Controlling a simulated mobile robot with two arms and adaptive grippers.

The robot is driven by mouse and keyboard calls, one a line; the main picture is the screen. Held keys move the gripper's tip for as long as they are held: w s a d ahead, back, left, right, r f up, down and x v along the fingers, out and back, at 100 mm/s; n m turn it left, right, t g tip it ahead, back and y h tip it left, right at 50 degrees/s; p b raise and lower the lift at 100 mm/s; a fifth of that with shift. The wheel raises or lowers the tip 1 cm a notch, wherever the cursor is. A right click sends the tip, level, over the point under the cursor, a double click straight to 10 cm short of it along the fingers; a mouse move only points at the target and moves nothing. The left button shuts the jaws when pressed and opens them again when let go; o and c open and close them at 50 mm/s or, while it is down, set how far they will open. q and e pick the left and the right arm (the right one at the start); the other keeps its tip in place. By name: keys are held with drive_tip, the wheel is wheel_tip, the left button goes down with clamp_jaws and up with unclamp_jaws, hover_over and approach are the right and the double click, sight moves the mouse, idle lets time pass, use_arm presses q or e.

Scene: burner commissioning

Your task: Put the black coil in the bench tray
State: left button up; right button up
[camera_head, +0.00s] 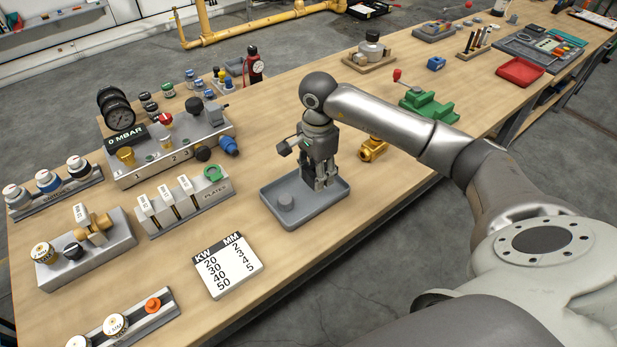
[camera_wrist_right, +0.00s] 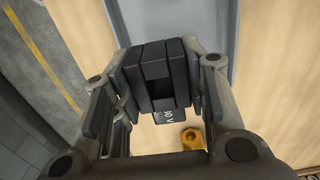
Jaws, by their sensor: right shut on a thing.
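The black coil (camera_wrist_right: 155,75) is a dark block with a slot and a white label ending in "0 V", seen in the wrist view. My right gripper (camera_wrist_right: 153,95) is shut on it, with a finger on each side. In the head view my right gripper (camera_head: 323,183) points down over the right part of the grey bench tray (camera_head: 268,193). The coil is mostly hidden there by the fingers. I cannot tell whether it touches the tray floor. Part of the tray (camera_wrist_right: 180,17) shows behind the coil in the wrist view. My left gripper is out of view.
A brass fitting (camera_head: 372,150) and a green vise (camera_head: 428,105) are to the right. A KW/MM card (camera_head: 228,266) and a plates rack (camera_head: 185,208) are to the left. The tray's front side borders bare wood.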

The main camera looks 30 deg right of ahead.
sight(309, 192)
drive_tip(key=shift+w+a+f, duration=0.2)
drive_tip(key=shift+w+f, duration=0.55)
drive_tip(key=shift+f, duration=0.1)
drive_tip(key=shift+w+a+f+p, duration=0.1)
drive_tip(key=shift+w+f+p, duration=0.25)
drive_tip(key=shift+f, duration=0.15)
wheel_tip(309, 192, down, 2)
drive_tip(key=shift+f+p, duration=0.1)
drive_tip(key=shift+p, duration=0.7)
drive_tip(key=shift+f, duration=0.45)
drive_tip(key=shift+f, duration=0.1)
drive_tip(key=o, duration=1.3)
